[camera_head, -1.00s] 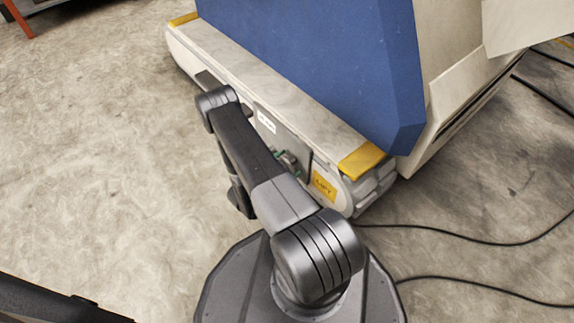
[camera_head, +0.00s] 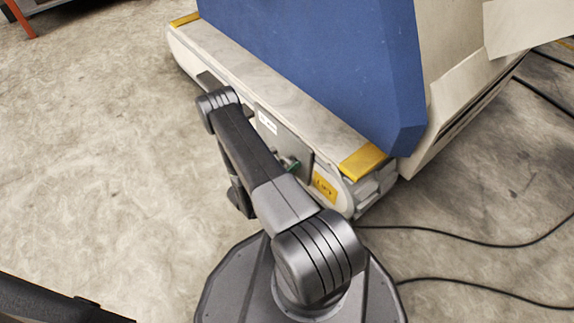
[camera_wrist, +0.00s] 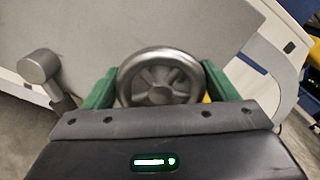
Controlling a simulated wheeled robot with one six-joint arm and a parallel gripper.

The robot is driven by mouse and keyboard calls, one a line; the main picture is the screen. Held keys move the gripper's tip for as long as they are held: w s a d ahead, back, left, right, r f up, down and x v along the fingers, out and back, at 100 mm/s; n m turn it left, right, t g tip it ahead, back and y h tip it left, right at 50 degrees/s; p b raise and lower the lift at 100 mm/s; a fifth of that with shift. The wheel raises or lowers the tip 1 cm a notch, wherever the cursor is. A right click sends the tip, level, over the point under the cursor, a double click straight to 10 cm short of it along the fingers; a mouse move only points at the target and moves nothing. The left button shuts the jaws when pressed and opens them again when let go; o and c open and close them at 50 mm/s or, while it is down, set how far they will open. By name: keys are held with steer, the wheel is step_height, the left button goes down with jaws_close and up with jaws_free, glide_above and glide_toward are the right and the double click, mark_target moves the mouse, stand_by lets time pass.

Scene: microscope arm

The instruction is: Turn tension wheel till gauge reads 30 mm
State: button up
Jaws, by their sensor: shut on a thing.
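The tension wheel (camera_wrist: 158,55) is a grey metal handwheel with several spokes, in the middle of the wrist view. My gripper (camera_wrist: 158,82) has green fingers, one on each side of the wheel, and is shut on its rim. In the head view my arm hides most of the gripper; a bit of green (camera_head: 291,165) shows at the machine's side. The gauge cannot be made out in either view. A small display on my wrist shows a white and green light.
A grey knobbed lever (camera_wrist: 42,70) stands left of the wheel. The machine (camera_head: 290,95) has a pale base with yellow corners and a blue body. An orange label (camera_head: 324,188) sits near its front corner.

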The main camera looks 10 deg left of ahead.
steer(key=n, duration=0.5)
steer(key=shift+w+a+f+n, duration=0.1)
steer(key=shift+f+n, duration=0.05)
steer(key=shift+n, duration=0.15)
steer(key=n, duration=0.4)
steer(key=shift+f+n, duration=0.15)
steer(key=shift+n, duration=0.55)
steer(key=o, duration=0.9)
steer(key=shift+o, duration=0.2)
steer(key=shift+a, duration=0.1)
steer(key=p+v, duration=0.3)
steer(key=v, duration=1)
steer(key=shift+s+a, duration=0.2)
steer(key=shift+s, duration=0.1)
